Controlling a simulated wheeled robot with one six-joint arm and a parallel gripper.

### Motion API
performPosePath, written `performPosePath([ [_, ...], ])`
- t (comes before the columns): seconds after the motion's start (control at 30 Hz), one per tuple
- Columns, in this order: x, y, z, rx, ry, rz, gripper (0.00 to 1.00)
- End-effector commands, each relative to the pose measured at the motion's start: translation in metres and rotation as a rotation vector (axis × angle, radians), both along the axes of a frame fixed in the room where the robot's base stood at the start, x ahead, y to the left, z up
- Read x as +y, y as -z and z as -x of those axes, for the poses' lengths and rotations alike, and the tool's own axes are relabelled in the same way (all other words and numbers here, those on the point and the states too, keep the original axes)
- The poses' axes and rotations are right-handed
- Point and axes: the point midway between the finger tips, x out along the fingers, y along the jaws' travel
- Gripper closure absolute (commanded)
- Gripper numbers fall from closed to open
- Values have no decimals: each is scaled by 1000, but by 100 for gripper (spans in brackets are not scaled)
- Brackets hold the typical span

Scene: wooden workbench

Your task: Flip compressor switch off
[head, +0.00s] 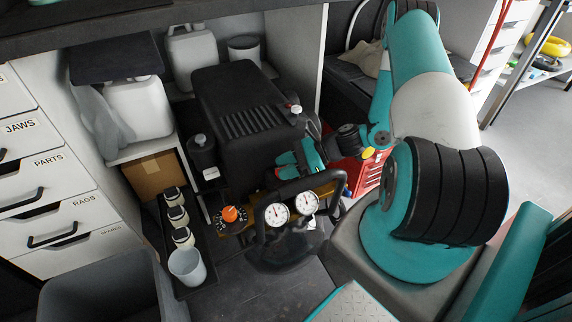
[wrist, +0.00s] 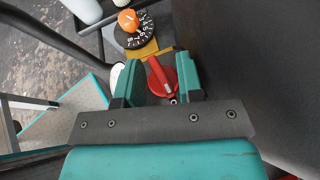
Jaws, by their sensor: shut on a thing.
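The compressor (head: 235,95) is a large black unit under the bench in the head view, with gauges and a handle at its front. Its red rotary switch (wrist: 161,80) shows in the wrist view, with a raised red lever. My gripper (wrist: 158,76) has one teal finger on each side of the red switch and is shut on it. In the head view my gripper (head: 298,163) is at the compressor's front right, above the yellow bracket.
An orange knob on a black numbered dial (head: 230,214) and two white gauges (head: 291,208) sit close to my gripper. A black handle (head: 337,188) curves around the gauges. Jars (head: 178,216) and a cup (head: 187,266) stand on a tray at left. A red toolbox (head: 350,172) is behind.

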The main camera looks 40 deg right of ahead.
Motion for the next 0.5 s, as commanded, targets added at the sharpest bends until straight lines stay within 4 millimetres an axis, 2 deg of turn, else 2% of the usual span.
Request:
performPosePath([
  [0.2, -2, -1, -3, -6, -145, 7, 90],
  [0.5, -3, -1, -3, -6, -153, 7, 90],
])
